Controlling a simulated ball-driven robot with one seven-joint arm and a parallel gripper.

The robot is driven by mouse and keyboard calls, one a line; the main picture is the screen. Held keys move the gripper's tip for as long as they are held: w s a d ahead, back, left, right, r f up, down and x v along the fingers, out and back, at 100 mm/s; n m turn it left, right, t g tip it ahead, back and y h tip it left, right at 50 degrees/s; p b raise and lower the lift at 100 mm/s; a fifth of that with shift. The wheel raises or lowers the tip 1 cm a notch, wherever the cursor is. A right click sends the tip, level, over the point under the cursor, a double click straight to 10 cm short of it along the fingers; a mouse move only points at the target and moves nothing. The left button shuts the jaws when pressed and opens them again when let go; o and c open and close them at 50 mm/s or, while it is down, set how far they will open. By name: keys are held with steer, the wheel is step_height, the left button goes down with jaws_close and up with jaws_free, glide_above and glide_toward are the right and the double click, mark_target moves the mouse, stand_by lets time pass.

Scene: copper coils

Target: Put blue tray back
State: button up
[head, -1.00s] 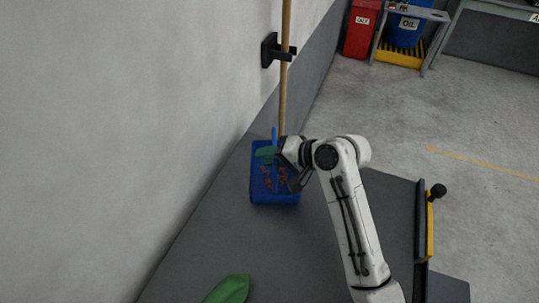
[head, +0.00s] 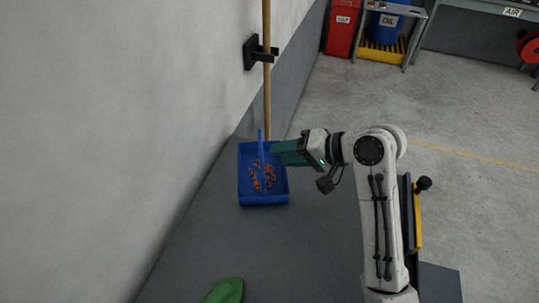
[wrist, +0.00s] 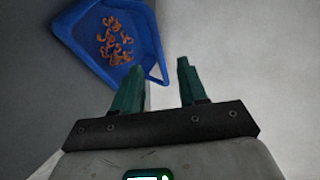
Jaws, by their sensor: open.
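The blue tray (head: 263,199) sits on the grey surface close to the wall, with several copper coils (head: 257,178) lying in it. A thin upright blue piece, apparently its handle, rises over the tray in the head view. My gripper (head: 275,150) has green fingers and is at the tray's upper right side in the head view. In the wrist view, the tray (wrist: 152,55) is at the upper left with coils (wrist: 113,40) inside. The open, empty fingers (wrist: 158,80) point toward its near right corner. Whether a finger touches the tray cannot be told.
A wooden pole (head: 267,90) stands behind the tray in a black wall clip (head: 259,52). A green object (head: 225,291) lies at the front of the grey surface (head: 215,235). The surface between it and the tray is clear. Red and blue bins stand far back.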

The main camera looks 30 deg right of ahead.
steer(key=shift+v, duration=1.3)
steer(key=shift+r, duration=0.1)
